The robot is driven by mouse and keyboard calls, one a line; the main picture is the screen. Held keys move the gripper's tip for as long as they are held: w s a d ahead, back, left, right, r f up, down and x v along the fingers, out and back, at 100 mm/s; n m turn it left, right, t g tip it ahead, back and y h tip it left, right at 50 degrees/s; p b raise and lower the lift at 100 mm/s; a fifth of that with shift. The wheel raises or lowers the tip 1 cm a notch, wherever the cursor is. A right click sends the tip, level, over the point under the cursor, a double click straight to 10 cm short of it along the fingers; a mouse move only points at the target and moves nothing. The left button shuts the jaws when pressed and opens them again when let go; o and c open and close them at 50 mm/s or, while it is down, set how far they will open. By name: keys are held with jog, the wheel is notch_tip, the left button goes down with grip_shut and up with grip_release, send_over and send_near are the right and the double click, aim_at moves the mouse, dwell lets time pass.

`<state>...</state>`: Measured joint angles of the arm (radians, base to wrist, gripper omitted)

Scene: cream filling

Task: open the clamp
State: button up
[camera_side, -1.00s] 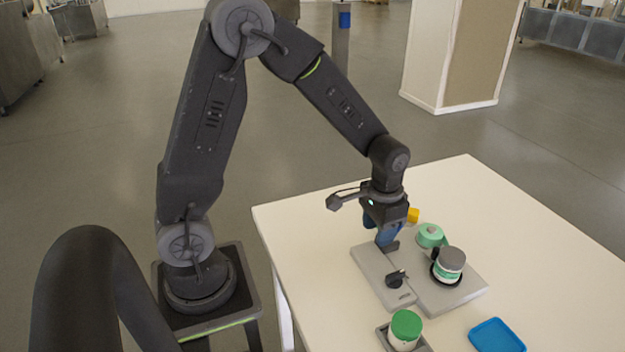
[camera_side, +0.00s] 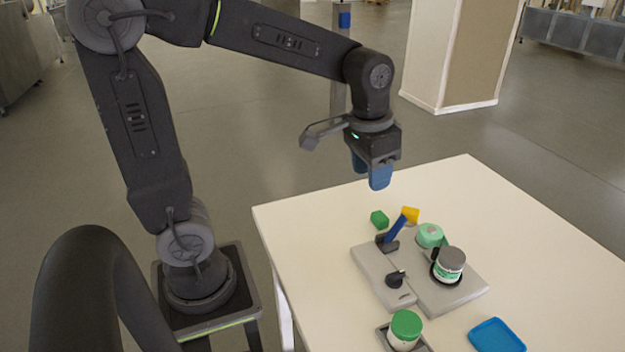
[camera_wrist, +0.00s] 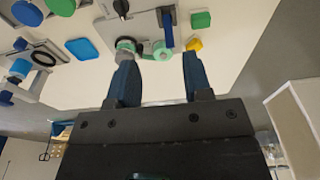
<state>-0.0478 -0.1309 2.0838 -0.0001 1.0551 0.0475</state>
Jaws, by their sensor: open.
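The clamp is a grey base plate (camera_side: 375,268) with a blue lever (camera_side: 397,229) that stands up at a tilt from a dark pivot. A pale green round part (camera_side: 430,235) and a jar with a grey lid (camera_side: 452,259), inside a black ring, are on the plate's right section. The lever also shows in the wrist view (camera_wrist: 167,28). My gripper (camera_side: 372,178) is open and empty, above and behind the lever, clear of it. In the wrist view its two blue fingers (camera_wrist: 158,68) are spread apart with nothing held between them.
A green block (camera_side: 379,219) and a yellow block (camera_side: 411,214) lie close behind the lever. A black knob (camera_side: 396,279) is on the plate. A green-lidded jar (camera_side: 405,330) and a blue tray (camera_side: 497,336) are nearer the front. The table's far right is clear.

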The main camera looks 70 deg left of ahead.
jog(key=s+d+r+t, duration=0.1)
jog(key=s+t, duration=0.3)
jog(key=s, duration=0.7)
jog(key=shift+s+d+r, duration=0.25)
jog(key=shift+d, duration=0.05)
